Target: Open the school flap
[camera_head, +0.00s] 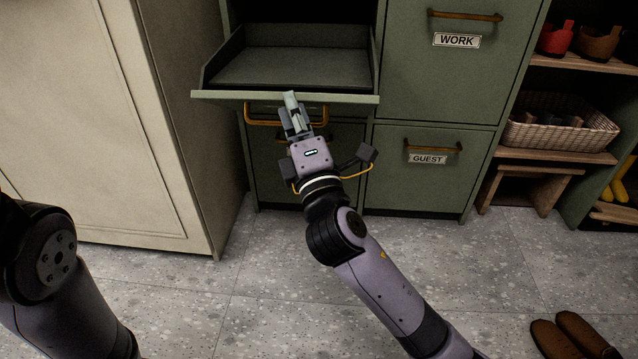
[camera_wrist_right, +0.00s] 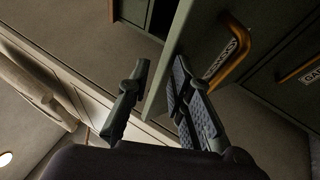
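The school flap (camera_head: 225,96) is the upper left front of the green cabinet. It is tilted out, and its dark inside shows behind its top edge. Its brass handle (camera_head: 250,122) is partly hidden by my right gripper (camera_head: 292,106). In the right wrist view, the flap (camera_wrist_right: 205,35) bears the handle (camera_wrist_right: 238,55) and a partly hidden label. My right gripper (camera_wrist_right: 161,65) is open there, with the flap's edge between its fingers. One finger is by the front face, the other on the inner side; contact is unclear. My left gripper is out of view.
The WORK flap (camera_head: 430,75) and GUEST flap (camera_head: 415,180) are shut. A beige cabinet (camera_head: 110,120) stands close on the left. A shelf with a wicker basket (camera_head: 555,135) is on the right. Brown shoes (camera_head: 570,338) lie on the otherwise clear floor.

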